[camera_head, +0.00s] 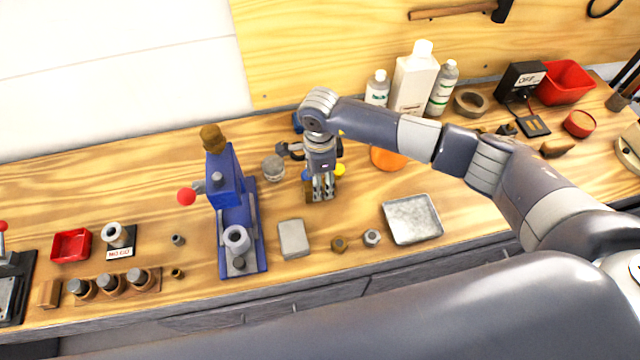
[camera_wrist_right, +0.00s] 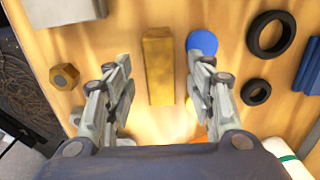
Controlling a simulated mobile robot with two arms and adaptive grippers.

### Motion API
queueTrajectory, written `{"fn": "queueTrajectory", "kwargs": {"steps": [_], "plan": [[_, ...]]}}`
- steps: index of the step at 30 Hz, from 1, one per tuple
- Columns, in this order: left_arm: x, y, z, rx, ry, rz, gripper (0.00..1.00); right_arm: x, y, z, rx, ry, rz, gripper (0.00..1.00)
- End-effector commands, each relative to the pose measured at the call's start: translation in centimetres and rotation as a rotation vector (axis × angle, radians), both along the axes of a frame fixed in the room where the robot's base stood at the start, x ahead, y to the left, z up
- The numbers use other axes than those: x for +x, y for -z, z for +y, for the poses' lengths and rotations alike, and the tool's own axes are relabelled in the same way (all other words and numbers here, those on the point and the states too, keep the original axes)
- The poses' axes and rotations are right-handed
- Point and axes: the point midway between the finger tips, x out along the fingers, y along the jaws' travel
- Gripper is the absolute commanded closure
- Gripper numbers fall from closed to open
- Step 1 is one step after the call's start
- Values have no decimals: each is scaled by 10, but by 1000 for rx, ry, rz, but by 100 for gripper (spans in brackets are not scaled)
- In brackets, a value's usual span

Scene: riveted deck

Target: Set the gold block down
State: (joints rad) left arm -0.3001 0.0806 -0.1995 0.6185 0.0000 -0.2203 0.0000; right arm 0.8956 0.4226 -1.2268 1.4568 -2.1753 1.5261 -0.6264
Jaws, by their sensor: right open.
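The gold block (camera_wrist_right: 158,70) lies on the wooden bench in the right wrist view, between the two fingers of my right gripper (camera_wrist_right: 160,88). The fingers are open, with a gap on each side of the block. In the head view my right gripper (camera_head: 322,188) points down over the middle of the bench and hides most of the block. My left gripper is in neither view.
A blue press (camera_head: 229,185) stands to the left. A grey block (camera_head: 293,239), brass nut (camera_head: 339,244), steel nut (camera_head: 371,237) and metal tray (camera_head: 412,219) lie in front. A blue disc (camera_wrist_right: 202,42) is close beside the right finger. Bottles (camera_head: 414,82) stand behind.

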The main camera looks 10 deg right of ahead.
Motion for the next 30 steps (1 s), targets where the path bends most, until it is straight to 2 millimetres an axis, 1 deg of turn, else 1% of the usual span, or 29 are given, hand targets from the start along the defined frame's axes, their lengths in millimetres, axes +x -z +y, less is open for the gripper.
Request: {"fn": "queueTrajectory", "kwargs": {"steps": [3,8,9,11,12,14,15,25,30], "plan": [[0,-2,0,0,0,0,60,0,5,0,0,-1,0,50],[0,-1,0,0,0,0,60,0,5,0,0,-1,-1,50],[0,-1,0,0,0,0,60,0,5,0,0,-1,-1,55],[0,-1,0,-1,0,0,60,0,5,0,0,-1,-1,68],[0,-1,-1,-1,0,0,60,0,5,0,0,-1,-1,77],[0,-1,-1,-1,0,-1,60,0,5,0,0,-1,-1,91],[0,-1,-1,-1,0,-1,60,0,5,0,0,-1,-1,100],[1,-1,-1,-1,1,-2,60,1,4,0,0,0,-3,100],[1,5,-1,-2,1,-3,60,2,-2,0,1,-1,-5,100]]}}
